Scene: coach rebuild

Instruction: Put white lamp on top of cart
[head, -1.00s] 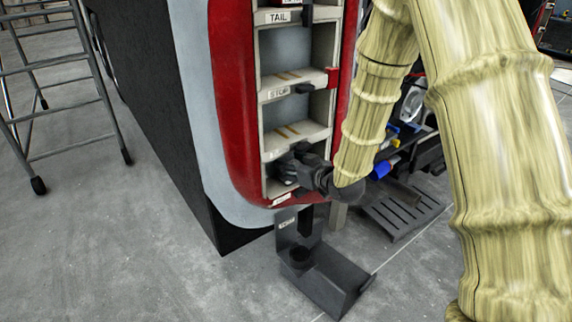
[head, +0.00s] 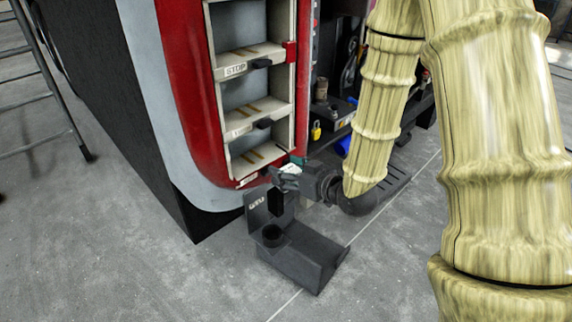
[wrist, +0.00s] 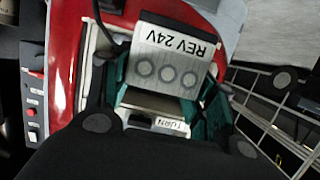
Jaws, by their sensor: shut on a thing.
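My gripper (head: 284,178) is shut on the white lamp (wrist: 172,60), a pale block marked REV 24V with three round marks. In the wrist view the teal finger pads grip it from both sides. In the head view a small white part of the lamp (head: 291,169) shows at the fingertips, in front of the lower right corner of the red-framed panel (head: 190,95). A black shelved unit (head: 333,127), carrying small items, stands behind my arm. I cannot tell whether it is the cart.
The panel's pale shelves (head: 250,60) carry labels such as STOP. A metal ladder (head: 45,90) is at left.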

